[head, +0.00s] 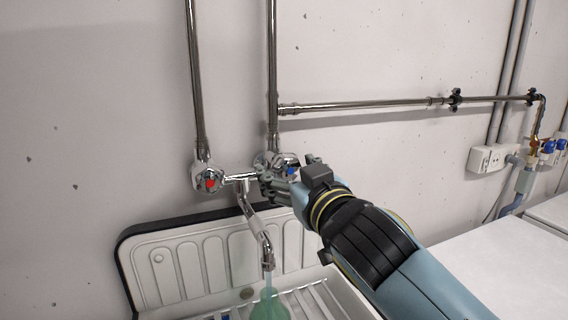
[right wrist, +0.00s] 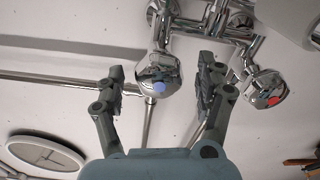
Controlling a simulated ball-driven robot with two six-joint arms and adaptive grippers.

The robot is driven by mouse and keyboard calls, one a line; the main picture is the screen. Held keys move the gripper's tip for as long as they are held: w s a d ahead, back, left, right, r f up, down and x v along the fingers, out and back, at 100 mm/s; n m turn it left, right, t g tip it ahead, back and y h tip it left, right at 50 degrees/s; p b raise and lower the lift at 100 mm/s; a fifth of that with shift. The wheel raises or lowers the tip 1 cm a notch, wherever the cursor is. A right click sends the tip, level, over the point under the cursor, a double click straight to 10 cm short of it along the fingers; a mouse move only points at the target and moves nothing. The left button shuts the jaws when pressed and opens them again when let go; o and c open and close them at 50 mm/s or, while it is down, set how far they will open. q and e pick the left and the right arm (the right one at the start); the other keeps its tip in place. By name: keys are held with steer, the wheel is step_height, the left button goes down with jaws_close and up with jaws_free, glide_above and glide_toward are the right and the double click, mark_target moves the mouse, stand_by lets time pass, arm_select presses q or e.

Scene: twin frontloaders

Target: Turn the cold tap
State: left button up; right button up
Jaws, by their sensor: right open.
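The cold tap (head: 291,170) is a chrome knob with a blue mark, on the right end of the wall mixer in the head view. It also shows in the right wrist view (right wrist: 158,84), with its blue mark facing the camera. My right gripper (head: 274,182) is at this knob and partly hides it. In the right wrist view my right gripper (right wrist: 161,82) is open, with one finger on each side of the knob; I cannot tell whether either finger touches it. My left gripper is not in view.
The red-marked tap (head: 209,180) is left of the cold tap. The spout (head: 262,235) hangs above the sink (head: 160,270) and a green translucent bottle (head: 268,307). A horizontal pipe (head: 360,104) runs along the wall. A white surface (head: 500,270) lies right.

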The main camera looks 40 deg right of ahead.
steer(key=shift+x, duration=1.15)
steer(key=c, duration=1.2)
steer(key=m+b, duration=0.3)
steer(key=shift+f+m+b, duration=0.3)
steer(key=shift+m+b, duration=0.1)
steer(key=shift+r+m+b, duration=0.15)
steer(key=shift+m+b, duration=0.15)
steer(key=shift+m, duration=0.4)
